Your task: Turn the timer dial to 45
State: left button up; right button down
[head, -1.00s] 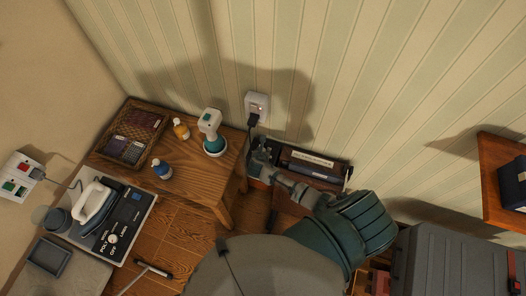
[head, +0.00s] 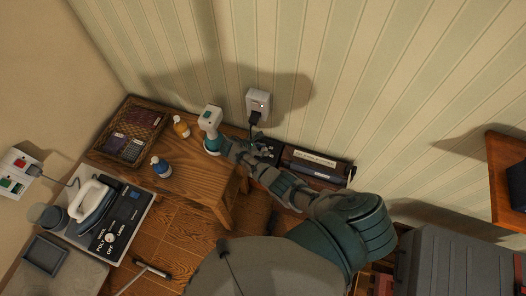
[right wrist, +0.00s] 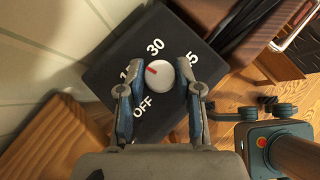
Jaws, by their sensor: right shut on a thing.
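The timer is a black box with a white round dial (right wrist: 160,75) in the right wrist view. Its face carries the marks OFF, 30, a partly covered 15 and a partly covered 45. The dial's red pointer points up and left, between the 15 and the 30. My right gripper (right wrist: 160,95) has one finger on each side of the dial and is shut on it. In the head view my right gripper (head: 243,150) is beside the small wooden table, and the dark timer box (head: 268,149) is mostly hidden by the hand. My left gripper is not in view.
The wooden table (head: 190,185) holds a wicker basket (head: 113,132), two small bottles and a teal-and-white device (head: 211,122). An outlet (head: 258,103) is on the striped wall. An iron (head: 92,200) stands at the left. A grey case (head: 445,260) is at the lower right.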

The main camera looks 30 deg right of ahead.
jog(key=m+g+b, duration=0.1)
jog(key=m+b, duration=0.1)
jog(key=m+g+b, duration=0.1)
jog(key=shift+w+f+g, duration=0.2)
jog(key=shift+w+g, duration=0.05)
jog(key=shift+g, duration=0.05)
jog(key=shift+r+m+g+y+b, duration=0.15)
jog(key=shift+m+g+y+b, duration=0.5)
jog(key=shift+m+b, duration=0.6)
jog(key=c, duration=0.8)
grip_release()
jog(key=shift+w, duration=0.15)
